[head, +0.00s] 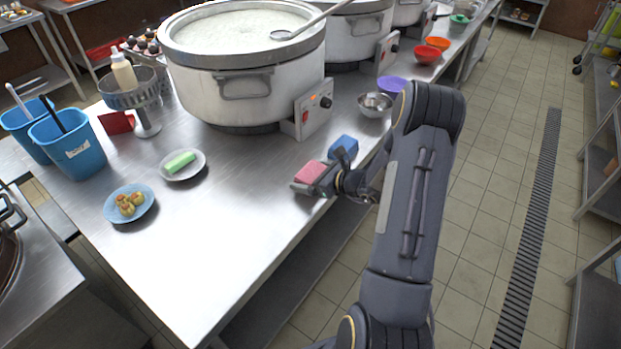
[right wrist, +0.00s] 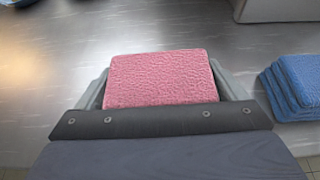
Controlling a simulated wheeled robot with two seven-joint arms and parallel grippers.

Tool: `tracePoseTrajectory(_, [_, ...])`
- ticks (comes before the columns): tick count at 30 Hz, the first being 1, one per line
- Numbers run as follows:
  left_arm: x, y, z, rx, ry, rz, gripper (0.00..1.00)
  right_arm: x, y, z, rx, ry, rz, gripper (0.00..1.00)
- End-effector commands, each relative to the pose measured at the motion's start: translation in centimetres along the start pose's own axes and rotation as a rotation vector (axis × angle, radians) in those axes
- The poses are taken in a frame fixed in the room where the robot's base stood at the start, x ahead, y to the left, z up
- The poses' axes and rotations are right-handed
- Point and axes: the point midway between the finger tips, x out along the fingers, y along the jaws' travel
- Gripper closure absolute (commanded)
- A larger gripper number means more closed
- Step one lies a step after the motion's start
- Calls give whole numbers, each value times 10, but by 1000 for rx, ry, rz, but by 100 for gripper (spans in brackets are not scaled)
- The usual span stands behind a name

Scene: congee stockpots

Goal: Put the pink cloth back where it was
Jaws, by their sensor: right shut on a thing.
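The pink cloth (head: 309,172) is a small folded pad at the right edge of the steel table, left of a blue folded cloth (head: 343,147). My right gripper (head: 312,184) is shut on the pink cloth, low over the tabletop. In the right wrist view the pink cloth (right wrist: 160,78) sits between the two grey fingers, and the stacked blue cloth (right wrist: 295,86) lies to its right, apart from it. I cannot tell whether the pink cloth touches the table. My left gripper is not in view.
A large congee stockpot (head: 245,97) on a burner with a control box (head: 313,108) stands behind. A metal bowl (head: 375,104) is beyond the blue cloth. A plate with a green item (head: 181,162) and a blue plate (head: 113,207) stand left. The table's front is clear.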

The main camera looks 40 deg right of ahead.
Motion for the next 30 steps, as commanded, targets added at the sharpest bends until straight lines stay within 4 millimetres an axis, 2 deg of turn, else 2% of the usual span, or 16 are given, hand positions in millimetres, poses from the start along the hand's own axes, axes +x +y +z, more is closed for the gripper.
tracePoseTrajectory(3, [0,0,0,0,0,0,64,4,0,-11,1,0,-1,28])
tracePoseTrajectory(16, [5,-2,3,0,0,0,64,6,0,-16,-1,-1,-1,28])
tracePoseTrajectory(17, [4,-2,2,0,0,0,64,6,0,-15,-1,-1,-1,6])
tracePoseTrajectory(18, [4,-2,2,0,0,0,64,6,0,-14,-1,-1,-1,0])
tracePoseTrajectory(26, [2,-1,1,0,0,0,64,5,0,-13,-1,-1,-1,0])
tracePoseTrajectory(28, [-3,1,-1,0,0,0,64,3,0,-8,-1,-1,-1,0])
tracePoseTrajectory(30, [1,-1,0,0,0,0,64,-5,-1,-12,-1,0,-5,0])
